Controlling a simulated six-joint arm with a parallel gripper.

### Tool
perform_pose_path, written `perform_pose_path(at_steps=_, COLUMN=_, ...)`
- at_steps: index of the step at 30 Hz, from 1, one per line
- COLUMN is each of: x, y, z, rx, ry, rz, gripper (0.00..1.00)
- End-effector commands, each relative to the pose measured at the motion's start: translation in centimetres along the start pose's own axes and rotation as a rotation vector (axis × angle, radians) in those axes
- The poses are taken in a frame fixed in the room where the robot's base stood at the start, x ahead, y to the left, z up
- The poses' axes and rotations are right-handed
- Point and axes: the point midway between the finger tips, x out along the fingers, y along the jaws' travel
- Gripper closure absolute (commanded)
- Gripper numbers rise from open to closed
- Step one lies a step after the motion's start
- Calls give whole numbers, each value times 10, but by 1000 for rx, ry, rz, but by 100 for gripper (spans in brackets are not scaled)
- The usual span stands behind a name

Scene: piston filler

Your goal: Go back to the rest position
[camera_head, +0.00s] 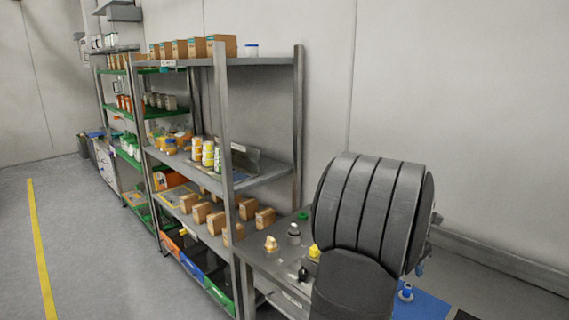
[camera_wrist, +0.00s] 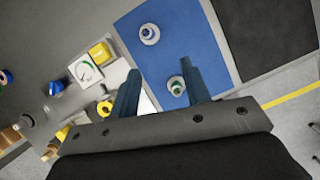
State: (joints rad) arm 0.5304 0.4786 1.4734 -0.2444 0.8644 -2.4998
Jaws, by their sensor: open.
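My gripper (camera_wrist: 159,67) shows in the wrist view with its two dark blue fingers spread apart. No object is gripped between them. It hangs over the edge area of a blue mat (camera_wrist: 205,45). A white round fitting (camera_wrist: 149,34) stands farther up the mat, apart from the fingers. In the head view, my dark ribbed arm fills the right side and hides the gripper.
A steel bench (camera_head: 262,262) with small fittings stands beside a metal shelf rack (camera_head: 222,130) holding boxes and jars. A black mat (camera_wrist: 265,35) lies right. The floor at left is clear.

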Motion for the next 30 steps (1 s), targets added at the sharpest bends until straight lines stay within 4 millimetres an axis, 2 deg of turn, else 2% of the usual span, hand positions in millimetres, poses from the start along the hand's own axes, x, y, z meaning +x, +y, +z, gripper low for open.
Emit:
perform_pose_path(at_steps=3, x=-12, y=20, z=-12, rx=-5, ry=-2, rz=2, gripper=57)
perform_pose_path(at_steps=11, x=-37, y=56, z=-39, rx=-2, ry=-7, rz=0, gripper=57)
perform_pose_path(at_steps=24, x=-1, y=129, z=-70, rx=-2, ry=-6, rz=-2, gripper=57)
perform_pose_path(at_steps=30, x=11, y=152, z=-80, rx=1, ry=-6, rz=-2, gripper=57)
